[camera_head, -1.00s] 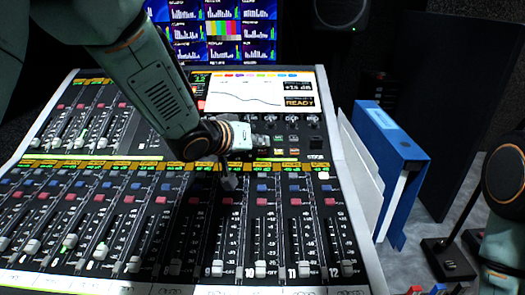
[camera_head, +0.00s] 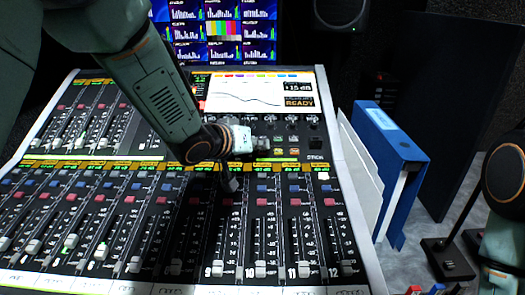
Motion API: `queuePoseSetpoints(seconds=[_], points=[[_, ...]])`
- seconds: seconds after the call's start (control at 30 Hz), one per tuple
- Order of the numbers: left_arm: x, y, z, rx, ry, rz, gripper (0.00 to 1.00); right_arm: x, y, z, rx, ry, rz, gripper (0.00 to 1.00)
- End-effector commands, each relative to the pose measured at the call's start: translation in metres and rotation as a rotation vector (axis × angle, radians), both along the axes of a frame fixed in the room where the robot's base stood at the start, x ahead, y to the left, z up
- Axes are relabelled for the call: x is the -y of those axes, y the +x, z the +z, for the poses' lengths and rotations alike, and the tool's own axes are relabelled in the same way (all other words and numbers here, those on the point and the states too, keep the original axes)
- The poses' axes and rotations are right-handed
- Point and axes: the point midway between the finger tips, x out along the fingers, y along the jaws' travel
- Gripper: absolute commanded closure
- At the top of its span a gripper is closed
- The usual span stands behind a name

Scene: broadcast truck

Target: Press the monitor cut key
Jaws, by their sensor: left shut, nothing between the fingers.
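The mixing console (camera_head: 343,225) fills the middle and left of the view. My left arm reaches over it from the upper left. I cannot tell whether the tips touch the surface. Small lit keys (camera_head: 293,151) lie in a block under the console's screen, just right of the gripper. Their labels are too small to read, so I cannot tell which is the monitor cut key. My left wrist hides part of the panel.
The console's screen (camera_head: 262,94) reads READY. A wall of monitors (camera_head: 222,30) stands behind. A blue binder (camera_head: 405,160) and white sheets stand right of the console. A stand base (camera_head: 447,259) is farther right, near my right arm. A speaker (camera_head: 340,12) is at the top.

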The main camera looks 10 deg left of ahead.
Motion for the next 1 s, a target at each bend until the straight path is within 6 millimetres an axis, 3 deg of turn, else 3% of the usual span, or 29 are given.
queuePoseSetpoints(seconds=[1.0], points=[[-0.0007, 0.0031, -0.008, -0.001, 0.0, 0.001, 1.0, 0.0, 0.0, 0.001, 0.0, 0.0, 0.0, 0.6]])
